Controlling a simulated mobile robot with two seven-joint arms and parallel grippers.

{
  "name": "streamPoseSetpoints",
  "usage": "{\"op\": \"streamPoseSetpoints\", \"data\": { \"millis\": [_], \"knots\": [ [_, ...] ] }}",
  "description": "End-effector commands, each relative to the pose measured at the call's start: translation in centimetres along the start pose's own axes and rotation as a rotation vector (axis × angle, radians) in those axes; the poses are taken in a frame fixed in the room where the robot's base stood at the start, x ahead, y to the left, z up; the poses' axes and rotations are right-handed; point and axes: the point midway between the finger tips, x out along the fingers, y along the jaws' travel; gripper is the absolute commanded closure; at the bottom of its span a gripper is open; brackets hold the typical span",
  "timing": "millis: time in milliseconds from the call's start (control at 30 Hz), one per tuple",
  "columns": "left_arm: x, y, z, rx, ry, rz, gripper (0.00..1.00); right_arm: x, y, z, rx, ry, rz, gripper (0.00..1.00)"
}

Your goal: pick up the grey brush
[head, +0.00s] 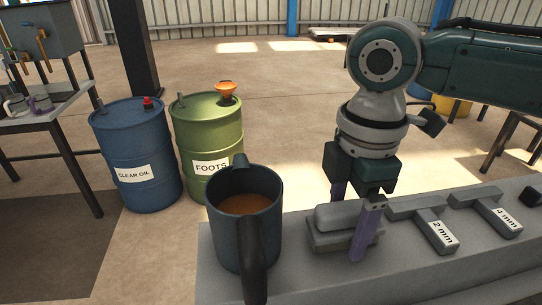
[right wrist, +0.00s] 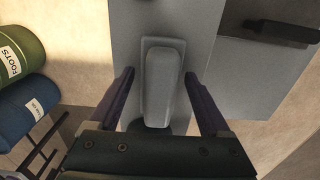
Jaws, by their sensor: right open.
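The grey brush (head: 335,217) lies flat on a grey bench top, a rounded grip on a wider base. In the right wrist view the brush (right wrist: 160,85) runs lengthwise between my fingers. My right gripper (head: 350,222) is open and points down over the brush. One purple finger is on its near side and the other shows partly behind it. In the right wrist view my gripper (right wrist: 158,74) has a finger on each side, with a gap visible on both sides. The brush's end nearest the palm is hard to make out. My left gripper is not in view.
A blue mug (head: 222,228) of brown liquid stands left of the brush. T-shaped gauges marked 2 mm (head: 433,228) and 4 mm (head: 494,212) lie to the right. A blue drum (head: 133,145) and a green drum (head: 200,135) stand on the floor behind.

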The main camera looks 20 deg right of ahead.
Motion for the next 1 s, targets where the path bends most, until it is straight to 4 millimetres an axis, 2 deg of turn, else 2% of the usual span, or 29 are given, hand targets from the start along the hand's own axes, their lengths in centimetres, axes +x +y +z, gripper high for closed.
{"op": "streamPoseSetpoints", "data": {
  "millis": [200,900,1000],
  "knots": [
    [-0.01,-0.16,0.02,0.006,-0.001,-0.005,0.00,0.02,-0.01,-0.02,0.000,0.000,0.000,0.21],
    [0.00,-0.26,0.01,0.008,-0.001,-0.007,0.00,-0.02,-0.01,-0.03,0.000,0.001,0.000,1.00],
    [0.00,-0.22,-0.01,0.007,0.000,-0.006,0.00,-0.04,0.01,-0.03,0.000,0.001,0.000,1.00]
  ]
}}
